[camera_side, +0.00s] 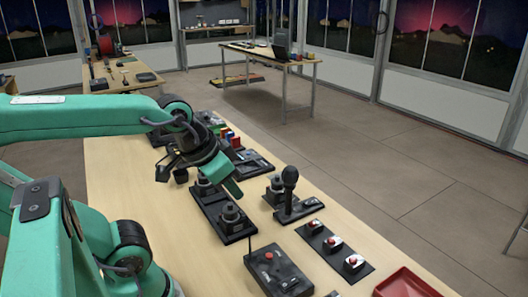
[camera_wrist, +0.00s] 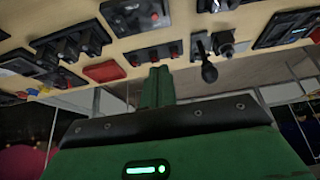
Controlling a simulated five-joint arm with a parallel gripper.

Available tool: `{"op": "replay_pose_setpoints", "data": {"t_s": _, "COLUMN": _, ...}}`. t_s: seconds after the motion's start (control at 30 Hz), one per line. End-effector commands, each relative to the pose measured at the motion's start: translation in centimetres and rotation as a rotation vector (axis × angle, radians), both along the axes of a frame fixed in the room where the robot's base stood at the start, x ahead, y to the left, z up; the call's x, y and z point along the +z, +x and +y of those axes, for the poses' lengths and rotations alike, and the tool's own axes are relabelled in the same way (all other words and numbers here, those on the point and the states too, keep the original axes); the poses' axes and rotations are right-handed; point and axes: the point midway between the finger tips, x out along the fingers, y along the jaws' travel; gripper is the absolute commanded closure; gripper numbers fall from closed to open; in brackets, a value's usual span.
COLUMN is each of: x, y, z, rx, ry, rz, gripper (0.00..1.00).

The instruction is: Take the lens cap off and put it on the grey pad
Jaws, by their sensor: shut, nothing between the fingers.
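My gripper (camera_side: 233,188) is shut and empty, its green fingers pointing down above the table near a black plate (camera_side: 238,237) with two dark round fittings. The nearer fitting (camera_side: 231,214) stands at the front of that plate, and the farther one (camera_side: 205,185) is close beside my fingers, apparently apart from them. I cannot tell which of these, if any, wears the lens cap. The grey pad cannot be picked out for certain among the dark plates. In the wrist view my shut fingers (camera_wrist: 158,87) point toward the tabletop items with nothing between them.
Several red-buttoned switches (camera_side: 333,243), a black box with a red button (camera_side: 275,272) and a red tray (camera_side: 405,284) lie nearer. Bare wood (camera_side: 120,180) is at left.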

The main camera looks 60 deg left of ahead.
Motion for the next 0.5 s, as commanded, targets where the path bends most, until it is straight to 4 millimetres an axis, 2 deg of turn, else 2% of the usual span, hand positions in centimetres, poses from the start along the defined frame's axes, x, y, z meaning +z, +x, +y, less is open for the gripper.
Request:
{"op": "replay_pose_setpoints", "data": {"t_s": 0.47, "x": 0.0, "y": 0.01, "z": 0.0, "rx": 0.0, "ry": 0.0, "rz": 0.0, "gripper": 1.0}}
{"op": "replay_pose_setpoints", "data": {"t_s": 0.5, "x": 0.0, "y": 0.01, "z": 0.0, "rx": 0.0, "ry": 0.0, "rz": 0.0, "gripper": 0.96}}
